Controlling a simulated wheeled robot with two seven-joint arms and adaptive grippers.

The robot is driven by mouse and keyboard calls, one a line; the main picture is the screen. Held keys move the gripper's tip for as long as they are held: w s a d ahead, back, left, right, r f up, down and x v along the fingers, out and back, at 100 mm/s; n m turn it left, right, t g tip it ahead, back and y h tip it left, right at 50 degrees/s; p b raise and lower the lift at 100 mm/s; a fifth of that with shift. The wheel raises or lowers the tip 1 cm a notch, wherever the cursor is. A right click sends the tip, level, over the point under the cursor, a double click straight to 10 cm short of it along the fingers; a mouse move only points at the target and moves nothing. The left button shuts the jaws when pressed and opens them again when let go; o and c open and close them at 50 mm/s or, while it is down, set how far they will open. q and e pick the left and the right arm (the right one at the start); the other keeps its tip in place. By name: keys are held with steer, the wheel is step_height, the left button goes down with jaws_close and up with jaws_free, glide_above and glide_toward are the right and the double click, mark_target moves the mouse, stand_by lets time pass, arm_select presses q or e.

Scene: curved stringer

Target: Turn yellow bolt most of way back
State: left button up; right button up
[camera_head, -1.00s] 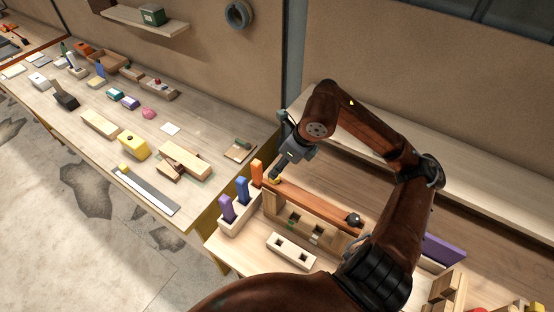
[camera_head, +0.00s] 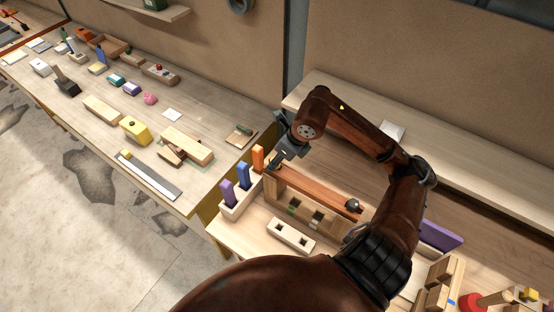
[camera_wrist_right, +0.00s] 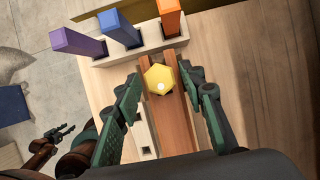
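A yellow hexagonal bolt (camera_wrist_right: 160,79) sits on the reddish-brown curved wooden stringer (camera_wrist_right: 176,125), near its end by the coloured pegs. My right gripper (camera_wrist_right: 160,72) is open, pointing down, with one finger on each side of the bolt and small gaps visible. In the head view, the right gripper (camera_head: 272,165) covers the bolt at the left end of the stringer (camera_head: 318,190). A dark knob-like part (camera_head: 352,205) is at the stringer's other end. My left gripper (camera_wrist_right: 60,133) shows small at the lower left of the wrist view, far from the bolt; its opening is unclear.
A pale rack holds purple (camera_head: 227,193), blue (camera_head: 243,176) and orange (camera_head: 258,158) pegs close beside the right gripper. A pale block with square holes (camera_head: 291,235) lies in front of the stringer. A side table (camera_head: 75,90) with several blocks stands at left.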

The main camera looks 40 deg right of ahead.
steer(key=c, duration=0.3)
jaws_close()
steer(key=shift+d+f+n+b, duration=0.1)
steer(key=shift+n+b, duration=0.3)
steer(key=shift+b, duration=0.05)
steer(key=n+b, duration=0.1)
steer(key=n+y+b, duration=0.1)
steer(key=n, duration=0.1)
steer(key=shift+w+n+g+y+b, duration=0.15)
steer(key=shift+n+g+y+b, duration=0.15)
steer(key=shift+b, duration=0.05)
steer(key=shift+d+n+g+y+b, duration=0.1)
steer(key=shift+n+g+y+b, duration=0.2)
steer(key=shift+n+b, duration=0.55)
steer(key=shift+r+n, duration=0.35)
steer(key=shift+n, duration=0.6)
steer(key=shift+g+y, duration=0.3)
